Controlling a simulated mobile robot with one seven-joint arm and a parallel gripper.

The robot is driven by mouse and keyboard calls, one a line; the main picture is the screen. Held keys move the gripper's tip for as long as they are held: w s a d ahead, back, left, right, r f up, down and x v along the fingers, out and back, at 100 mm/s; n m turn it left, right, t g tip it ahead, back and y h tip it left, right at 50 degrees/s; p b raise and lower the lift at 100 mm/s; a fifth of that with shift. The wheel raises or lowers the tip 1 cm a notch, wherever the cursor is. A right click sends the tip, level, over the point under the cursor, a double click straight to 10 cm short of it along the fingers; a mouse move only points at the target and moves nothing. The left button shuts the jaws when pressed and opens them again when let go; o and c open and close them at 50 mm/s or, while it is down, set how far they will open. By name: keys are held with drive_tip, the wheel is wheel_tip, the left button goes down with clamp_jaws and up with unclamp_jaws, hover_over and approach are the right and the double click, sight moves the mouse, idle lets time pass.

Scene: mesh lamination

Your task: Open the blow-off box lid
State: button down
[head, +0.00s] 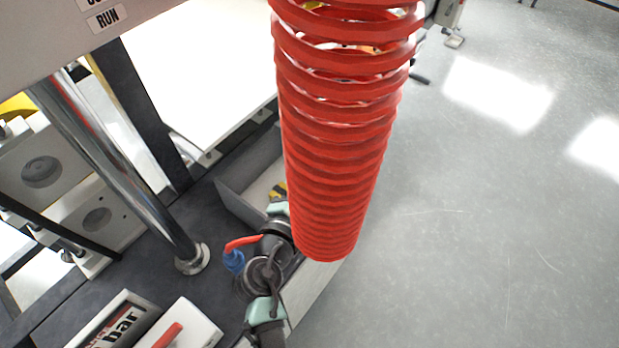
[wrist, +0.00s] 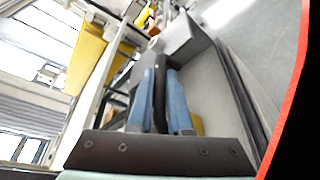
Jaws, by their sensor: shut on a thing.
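In the wrist view, the two blue fingers of my gripper (wrist: 162,75) are shut on a dark upright bar (wrist: 159,92), which looks like the handle of the blow-off box lid. A grey box wall or panel (wrist: 222,100) stands just right of the fingers. In the head view, the grey blow-off box (head: 238,207) sits at the bench's right edge behind my wrist. Its lid cannot be made out clearly there. My fingertips and the right part of the box are hidden behind the red coil.
A large red coiled hose (head: 335,140) hangs in front of the box. A chrome column (head: 120,165) rises left of it. A white panel (head: 215,65) lies behind. A bar display (head: 115,325) and a white block with a red lever (head: 185,328) stand at lower left.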

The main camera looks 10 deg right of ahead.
drive_tip(key=w+a+r+n+g+h+p, duration=0.1)
drive_tip(key=w+a+r+n+p, duration=0.2)
drive_tip(key=r+p, duration=0.3)
drive_tip(key=w+a+r+n+g+p, duration=0.2)
drive_tip(key=w+a+r+n+p, duration=0.1)
drive_tip(key=r+p, duration=0.4)
drive_tip(key=shift+w+a+h+p, duration=0.4)
drive_tip(key=shift+w+a+p, duration=0.15)
drive_tip(key=shift+p, duration=0.35)
drive_tip(key=shift+a, duration=0.1)
drive_tip(key=c, duration=1.1)
unclamp_jaws()
drive_tip(key=shift+f, duration=0.15)
drive_tip(key=shift+b+v, duration=0.55)
drive_tip(key=shift+v, duration=3.25)
